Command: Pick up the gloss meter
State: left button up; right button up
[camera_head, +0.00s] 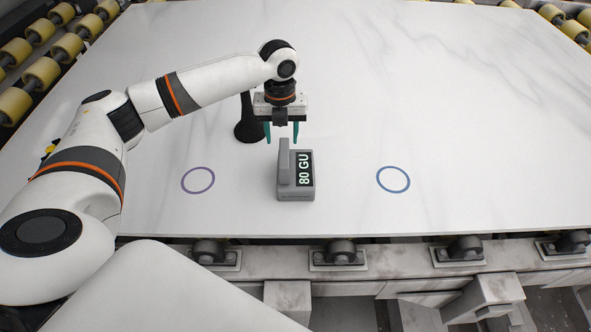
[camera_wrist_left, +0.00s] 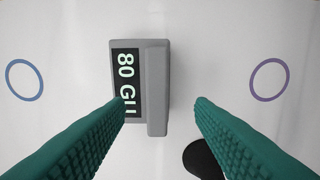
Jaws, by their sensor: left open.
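The gloss meter (camera_head: 307,190) is a grey box with a raised grey grip bar and a black display reading "80 GU". It stands on the white stone slab (camera_head: 450,120) between two rings. My left gripper (camera_head: 282,138) is open and empty above it, its teal fingers pointing down. In the left wrist view the gloss meter (camera_wrist_left: 157,60) shows below the open fingers of my left gripper (camera_wrist_left: 160,103). The left finger overlaps part of the display there. The grip bar lies between the fingers in that view. My right gripper does not show.
A purple ring (camera_head: 198,167) lies left of the meter and a blue ring (camera_head: 380,181) right of it. A black object with a flared base (camera_head: 250,132) stands behind my left gripper, partly hidden. Yellow rollers (camera_head: 42,72) line the far corners. The slab's right side is clear.

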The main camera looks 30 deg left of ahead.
aim_at(284, 152)
pick_arm(q)
notch_tip(284, 152, down, 3)
jog(key=shift+r, duration=0.2)
jog(key=f, duration=0.1)
jog(key=f+p, duration=0.1)
jog(key=f, duration=0.2)
jog(key=shift+w+f, duration=0.15)
jog(key=shift+w, duration=0.1)
jog(key=shift+f, duration=0.4)
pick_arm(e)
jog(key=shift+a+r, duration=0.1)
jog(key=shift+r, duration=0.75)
pick_arm(q)
jog(key=shift+c, duration=0.2)
jog(key=shift+r, duration=0.1)
grip_shut()
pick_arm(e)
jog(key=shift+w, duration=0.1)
